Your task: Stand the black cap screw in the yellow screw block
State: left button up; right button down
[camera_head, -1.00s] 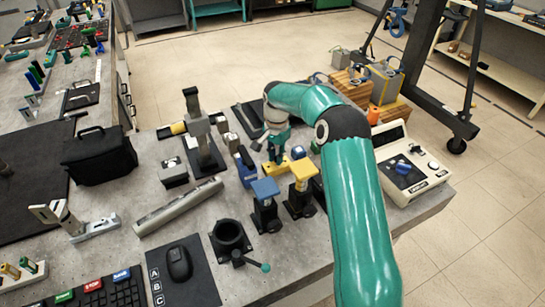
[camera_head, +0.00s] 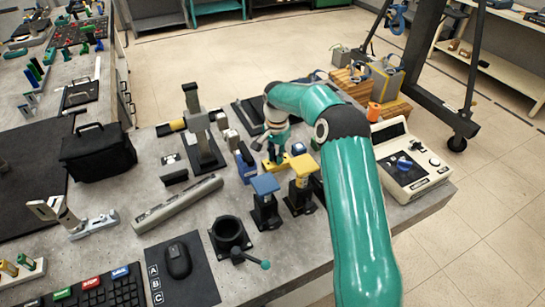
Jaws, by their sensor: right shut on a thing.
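The yellow screw block (camera_head: 285,166) sits on the grey bench, behind the blue-topped and yellow-topped stands. My right gripper (camera_head: 273,153) points down just above and at the block, its arm coming in from the right. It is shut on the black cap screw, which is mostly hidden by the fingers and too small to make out. I cannot tell whether the screw touches the block or is in a hole. My left gripper is not in view.
A blue-topped stand (camera_head: 265,184) and a yellow-topped stand (camera_head: 303,165) stand close in front of the block. A dark column stand (camera_head: 204,140) is to the left. A cream instrument (camera_head: 411,166) is at the right. Bare bench lies around the long grey bar (camera_head: 178,204).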

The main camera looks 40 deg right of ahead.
jog(key=c, duration=1)
grip_release()
jog(key=shift+c, duration=0.2)
